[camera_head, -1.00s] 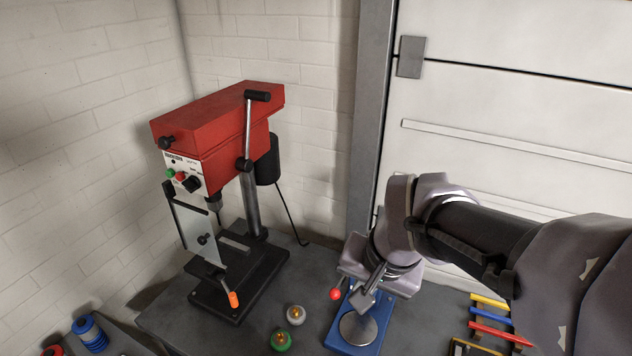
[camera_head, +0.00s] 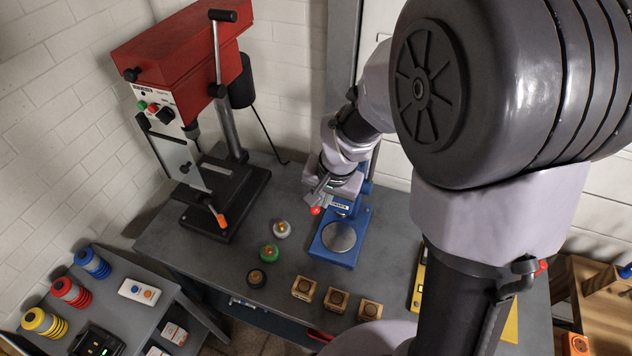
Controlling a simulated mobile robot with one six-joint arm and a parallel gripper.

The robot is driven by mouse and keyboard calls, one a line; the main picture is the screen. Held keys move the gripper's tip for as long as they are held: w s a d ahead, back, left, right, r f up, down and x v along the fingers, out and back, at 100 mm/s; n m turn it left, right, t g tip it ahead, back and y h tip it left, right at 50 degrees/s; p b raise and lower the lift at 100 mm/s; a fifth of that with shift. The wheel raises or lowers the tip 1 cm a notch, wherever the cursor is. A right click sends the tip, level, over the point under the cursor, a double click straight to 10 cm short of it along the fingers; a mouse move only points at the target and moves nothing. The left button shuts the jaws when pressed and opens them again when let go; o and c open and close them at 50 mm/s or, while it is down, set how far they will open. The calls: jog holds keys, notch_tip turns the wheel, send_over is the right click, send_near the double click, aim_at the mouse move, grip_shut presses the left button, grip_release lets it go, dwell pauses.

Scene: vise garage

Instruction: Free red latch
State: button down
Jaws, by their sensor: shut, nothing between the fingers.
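A blue device (camera_head: 334,259) with a round grey plate stands on the grey workbench. A small red ball knob (camera_head: 316,210) shows at the left of its upper part; what it is attached to is mostly hidden by my gripper. My gripper (camera_head: 322,194) is shut and empty, just above the red knob and over the back of the device. I cannot tell whether the fingers touch the knob. My arm hides the right side of the bench.
A red drill press (camera_head: 180,70) stands at the back left. A side table (camera_head: 115,277) at left holds yellow, red and blue ringed spools.

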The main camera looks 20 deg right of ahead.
jog(key=shift+a+f, duration=0.25)
jog(key=shift+f, duration=0.15)
jog(key=b, duration=0.1)
jog(key=f+b, duration=0.1)
jog(key=shift+s+a+f+b, duration=0.25)
jog(key=shift+s+a+b, duration=0.05)
jog(key=shift+s, duration=0.05)
jog(key=shift+r, duration=0.1)
